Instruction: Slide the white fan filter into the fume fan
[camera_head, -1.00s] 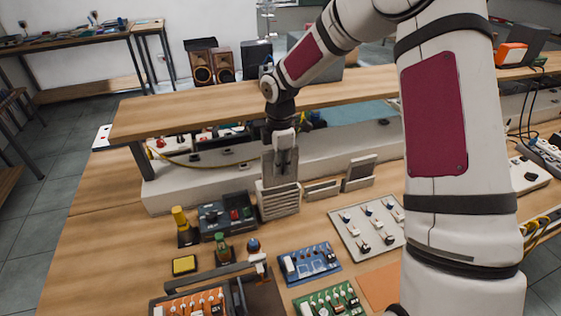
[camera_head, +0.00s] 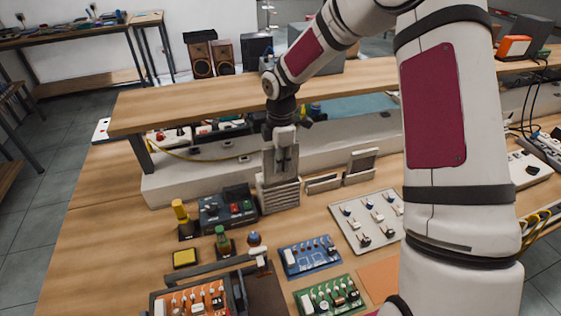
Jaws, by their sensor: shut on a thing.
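My gripper (camera_head: 283,163) points down at the front edge of the long pale ledge, below the wooden shelf. It is shut on a thin pale piece, which appears to be the white fan filter; the fingers hide most of it. Directly below the fingers is a pale block with horizontal ribs (camera_head: 279,196), standing on the table. I take this to be the fume fan, but it is too small to be sure. I cannot tell whether the held piece is inside the block or only above it.
Two grey framed panels (camera_head: 360,166) stand right of the ribbed block. A dark box with knobs (camera_head: 228,208) is close on its left. A white switch panel (camera_head: 370,217) and a blue circuit board (camera_head: 309,256) lie in front. The wooden shelf (camera_head: 220,100) overhangs behind.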

